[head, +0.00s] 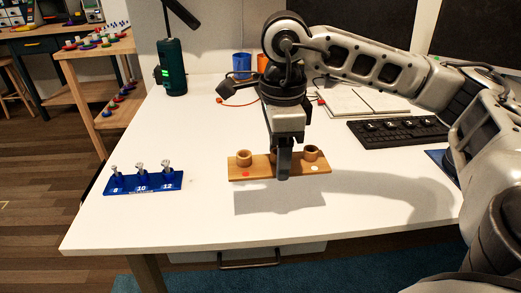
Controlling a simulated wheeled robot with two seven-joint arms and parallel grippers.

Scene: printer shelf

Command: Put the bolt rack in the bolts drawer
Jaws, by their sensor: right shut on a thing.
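A blue bolt rack (143,183) with three upright bolts, marked 8, 10 and 12, stands on the left part of the white table. My right gripper (283,177) points down at the middle of a wooden rack (254,172), right of the blue rack, and is shut on it. The wooden rack has round wooden cups at both ends and a red and a white dot. Its shadow lies below it on the table, so it looks raised. A drawer front (285,254) with a dark handle shows under the table's front edge; no label is visible. My left gripper is out of view.
A black keyboard (398,131) and an open notebook (362,101) lie at the right back. A dark green lamp-like device (172,68) and a blue cup (242,64) stand at the back. The front middle of the table (190,225) is clear.

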